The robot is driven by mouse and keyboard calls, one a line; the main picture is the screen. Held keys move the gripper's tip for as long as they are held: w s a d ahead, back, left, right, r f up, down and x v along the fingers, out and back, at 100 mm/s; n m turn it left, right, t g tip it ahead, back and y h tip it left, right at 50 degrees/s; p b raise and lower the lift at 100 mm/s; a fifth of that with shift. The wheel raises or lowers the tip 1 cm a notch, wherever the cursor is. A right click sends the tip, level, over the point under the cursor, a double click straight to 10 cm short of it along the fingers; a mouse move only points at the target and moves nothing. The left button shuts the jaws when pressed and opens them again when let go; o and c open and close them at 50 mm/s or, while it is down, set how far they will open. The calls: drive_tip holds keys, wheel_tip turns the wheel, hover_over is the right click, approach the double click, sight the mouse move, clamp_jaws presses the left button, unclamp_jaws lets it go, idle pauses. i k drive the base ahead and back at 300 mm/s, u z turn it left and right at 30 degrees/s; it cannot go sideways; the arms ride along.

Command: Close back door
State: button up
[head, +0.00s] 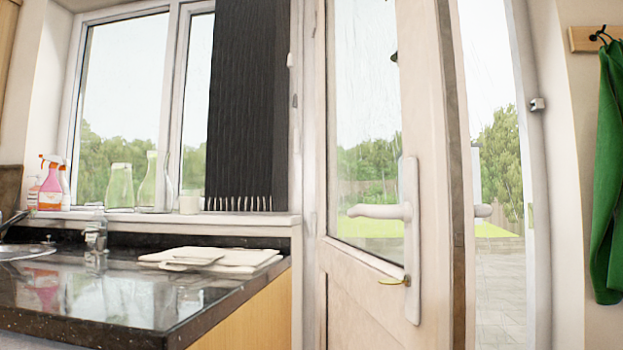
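The back door (362,285) is white with a large glass pane and stands partly open. Its free edge (455,200) is turned toward me, and a gap to the right of it shows the paved outside. A white lever handle (380,211) sits on a long plate on the inner face. A brass-coloured key (394,281) is in the lock below it. My gripper is not in view.
Bottles stand on the window sill. A green garment (607,180) hangs on the right wall.

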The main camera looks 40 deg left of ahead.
sight(435, 309)
drive_tip(key=u, duration=1.1)
drive_tip(key=k, duration=1)
drive_tip(key=u, duration=0.75)
drive_tip(key=i, duration=1.35)
drive_tip(key=z, duration=0.25)
